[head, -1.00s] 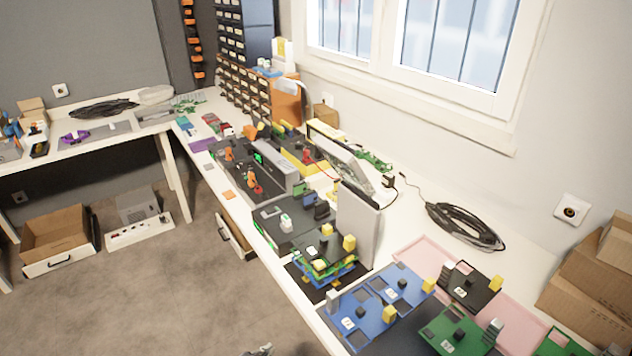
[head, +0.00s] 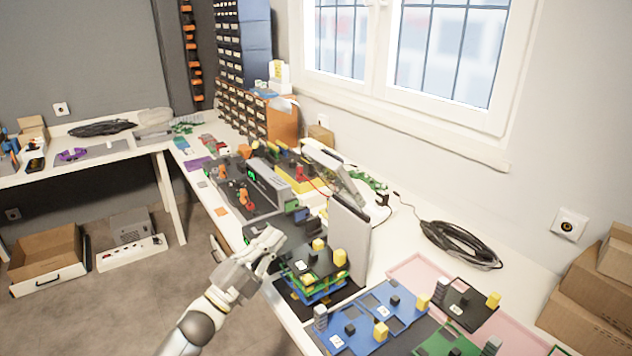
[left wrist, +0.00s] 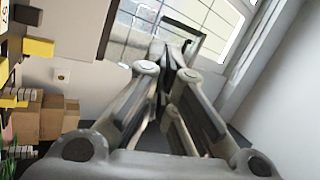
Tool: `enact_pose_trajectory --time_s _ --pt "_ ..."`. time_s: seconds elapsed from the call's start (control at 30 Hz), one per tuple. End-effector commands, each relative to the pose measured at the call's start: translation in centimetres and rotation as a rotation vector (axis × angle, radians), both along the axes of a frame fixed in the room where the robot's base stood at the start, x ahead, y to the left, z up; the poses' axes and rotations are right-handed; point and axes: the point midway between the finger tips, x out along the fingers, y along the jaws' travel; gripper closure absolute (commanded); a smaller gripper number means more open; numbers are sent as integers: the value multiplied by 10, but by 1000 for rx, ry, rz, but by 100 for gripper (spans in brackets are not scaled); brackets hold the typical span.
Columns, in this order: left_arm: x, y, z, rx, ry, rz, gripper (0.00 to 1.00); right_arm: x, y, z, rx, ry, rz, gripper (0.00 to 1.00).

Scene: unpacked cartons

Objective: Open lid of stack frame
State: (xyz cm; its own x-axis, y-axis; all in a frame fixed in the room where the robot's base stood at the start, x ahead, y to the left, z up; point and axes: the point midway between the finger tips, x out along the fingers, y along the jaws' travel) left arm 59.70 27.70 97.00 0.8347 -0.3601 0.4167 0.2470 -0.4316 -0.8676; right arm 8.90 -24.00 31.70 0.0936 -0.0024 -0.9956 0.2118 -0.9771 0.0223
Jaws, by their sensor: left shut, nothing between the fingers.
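A stack of blue, green and black boards with yellow blocks on top (head: 318,272) sits on a black mat at the front edge of the long bench, and looks like the stack frame. I cannot tell which part is its lid. A grey panel (head: 349,243) stands upright just behind it. My left gripper (head: 272,248) is shut and empty, above the bench edge, left of the stack and apparently apart from it. Its closed fingers also show in the left wrist view (left wrist: 176,62). The gripper hides part of the dark board behind it. My right gripper is not in view.
Blue boards (head: 372,318) with upright blocks lie to the right, beside a pink mat (head: 412,272). A black cable coil (head: 460,245) lies towards the wall. Cartons (head: 588,295) stand at the far right. A grey device (head: 268,184) stands further back.

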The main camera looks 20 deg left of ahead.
Motion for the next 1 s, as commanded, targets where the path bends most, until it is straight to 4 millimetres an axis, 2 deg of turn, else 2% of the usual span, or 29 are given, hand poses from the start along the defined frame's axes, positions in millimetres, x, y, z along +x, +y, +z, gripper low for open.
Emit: enact_pose_trajectory --time_s 0.1,0.37,0.47,0.73,1.0 --pt "-5 -1 26 89 -144 -56 100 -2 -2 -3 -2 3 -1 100" --pt "-10 -6 49 158 -262 -107 100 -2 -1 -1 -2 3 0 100" --pt "-2 -13 57 157 -264 -108 100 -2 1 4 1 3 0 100" --pt "35 -42 90 154 -264 -109 100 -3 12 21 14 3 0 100" --pt "67 -67 114 155 -260 -108 100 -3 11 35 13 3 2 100"
